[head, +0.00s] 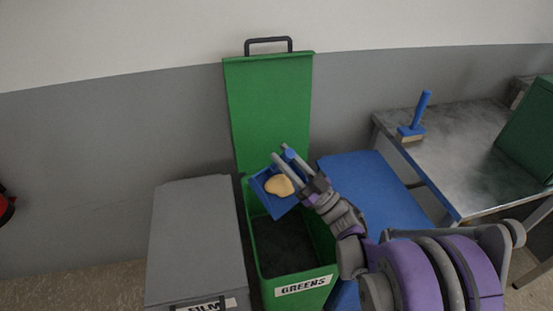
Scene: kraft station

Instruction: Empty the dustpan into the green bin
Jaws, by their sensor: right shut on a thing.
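The green bin (306,298), labelled GREENS, stands in the middle with its lid (268,110) raised against the wall. Its dark inside shows. My right gripper (283,157) is shut on the blue dustpan (260,184) and holds it over the bin's opening, towards the back. A tan, rounded lump (279,186) lies in the dustpan. The dustpan looks tilted, but I cannot tell how steeply. The gripper's fingers partly cover its handle. My left gripper is not in view.
A closed grey bin (195,240) labelled FILM stands left of the green bin. A blue lid or bin (370,185) stands at its right. Further right, a metal table (450,150) carries a blue-handled brush (419,112) and a green box (530,130).

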